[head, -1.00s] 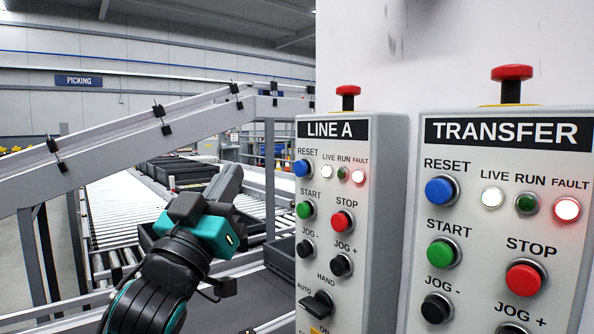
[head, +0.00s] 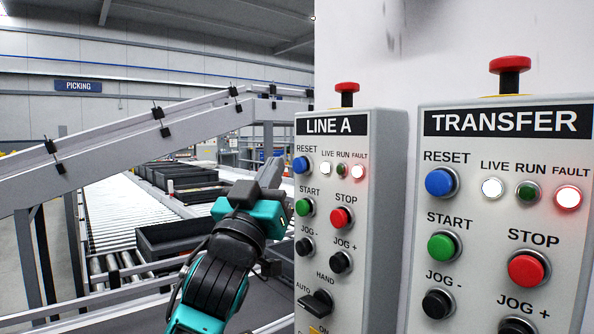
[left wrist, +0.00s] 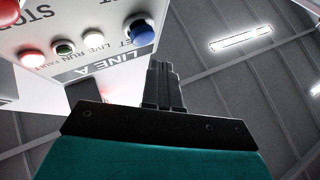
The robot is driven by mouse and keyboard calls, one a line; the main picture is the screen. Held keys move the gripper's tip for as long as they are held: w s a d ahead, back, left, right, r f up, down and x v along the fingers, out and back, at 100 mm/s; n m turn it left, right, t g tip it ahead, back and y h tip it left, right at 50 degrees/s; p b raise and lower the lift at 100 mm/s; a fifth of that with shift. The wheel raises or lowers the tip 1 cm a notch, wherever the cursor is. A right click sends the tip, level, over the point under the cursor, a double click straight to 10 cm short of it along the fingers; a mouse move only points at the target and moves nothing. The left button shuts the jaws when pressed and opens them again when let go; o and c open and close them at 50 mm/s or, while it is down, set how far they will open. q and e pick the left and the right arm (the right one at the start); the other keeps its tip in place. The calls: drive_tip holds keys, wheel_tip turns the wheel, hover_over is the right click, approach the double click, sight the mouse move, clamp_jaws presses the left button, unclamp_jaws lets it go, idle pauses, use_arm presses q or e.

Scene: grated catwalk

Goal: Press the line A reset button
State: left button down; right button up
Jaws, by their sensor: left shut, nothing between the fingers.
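The line A panel (head: 379,150) is a grey box in the middle of the head view. Its blue reset button (head: 301,165) is at the upper left of its face, and its fault lamp (head: 358,171) glows red. In the left wrist view the blue reset button (left wrist: 141,33) is near the top, above and left of the fingers. My left gripper (head: 272,168) is shut and empty. Its fingers point up towards the panel, just left of the reset button in the head view and apart from it in the wrist view. My right gripper is not in view.
The transfer panel (head: 465,200) stands to the right with its own blue reset button (head: 440,182) and a lit fault lamp. Red mushroom buttons top both panels. A roller conveyor (head: 115,215) with black totes (head: 180,238) runs at the left, below a sloping grey rail (head: 100,155).

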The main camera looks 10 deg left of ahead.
sight(295, 160)
use_arm(q)
drive_tip(key=shift+w+d, duration=0.4)
idle(1.9)
drive_tip(key=shift+w+d, duration=0.3)
drive_tip(key=shift+w+d, duration=0.55)
idle(1.2)
idle(0.3)
drive_tip(key=shift+s+a+p, duration=0.35)
drive_tip(key=shift+s+a, duration=0.45)
drive_tip(key=shift+s, duration=0.05)
